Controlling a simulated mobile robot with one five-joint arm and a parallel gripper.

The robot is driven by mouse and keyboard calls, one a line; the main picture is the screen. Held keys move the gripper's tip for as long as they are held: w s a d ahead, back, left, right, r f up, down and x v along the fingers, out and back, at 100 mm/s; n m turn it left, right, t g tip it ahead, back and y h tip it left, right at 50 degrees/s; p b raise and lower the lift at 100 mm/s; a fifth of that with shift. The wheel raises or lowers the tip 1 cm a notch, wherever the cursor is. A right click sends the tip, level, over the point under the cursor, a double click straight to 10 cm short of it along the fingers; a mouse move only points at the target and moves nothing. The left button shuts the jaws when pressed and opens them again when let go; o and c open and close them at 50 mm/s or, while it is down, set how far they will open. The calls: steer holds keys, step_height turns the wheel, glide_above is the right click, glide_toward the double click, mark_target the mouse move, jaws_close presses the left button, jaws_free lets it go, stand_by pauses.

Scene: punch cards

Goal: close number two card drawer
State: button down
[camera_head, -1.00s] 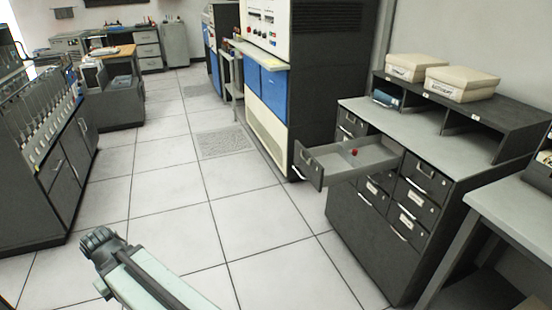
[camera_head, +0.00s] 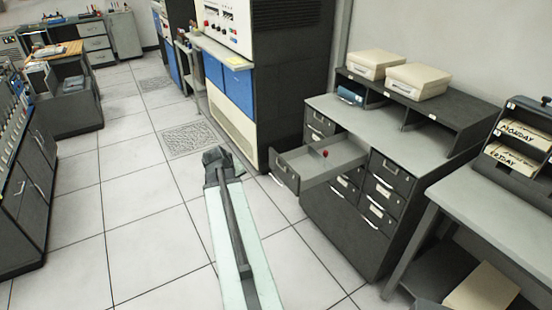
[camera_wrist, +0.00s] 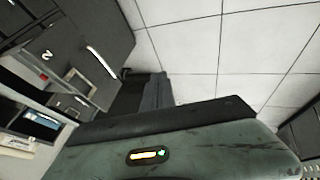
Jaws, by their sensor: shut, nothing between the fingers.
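The open card drawer (camera_head: 335,158) sticks out of the upper left of a dark cabinet (camera_head: 330,215). A small red thing (camera_head: 325,153) lies inside it. Its dark front (camera_head: 284,172) has a silver handle facing left. In the wrist view, a dark front (camera_wrist: 75,40) with a mark like a 2 and a silver handle (camera_wrist: 102,63) shows at upper left. My gripper (camera_head: 217,157) is shut and empty, to the left of the drawer front with floor visible between them. Its fingers (camera_wrist: 155,95) show dark in the wrist view.
Two beige boxes (camera_head: 376,64) (camera_head: 417,77) stand on the cabinet's top shelf. A tall computer cabinet (camera_head: 229,90) with blue panels stands behind the drawer. A grey table (camera_head: 480,207) stands at right. Tiled floor (camera_head: 120,200) is clear at left.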

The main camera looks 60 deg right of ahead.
steer(key=m+h+p, duration=0.1)
glide_toward(275, 179)
steer(key=shift+g, duration=0.3)
steer(key=d+f+b, duration=0.1)
steer(key=d+b, duration=0.1)
steer(key=d+f+b, duration=0.1)
steer(key=f+b, duration=0.1)
steer(key=b, duration=0.1)
steer(key=w+d+f+b, duration=0.1)
steer(key=d+b, duration=0.1)
steer(key=b, duration=0.1)
steer(key=shift+d+f, duration=0.3)
steer(key=shift+d, duration=0.05)
steer(key=shift+s+d, duration=0.3)
steer(key=shift+d, duration=0.15)
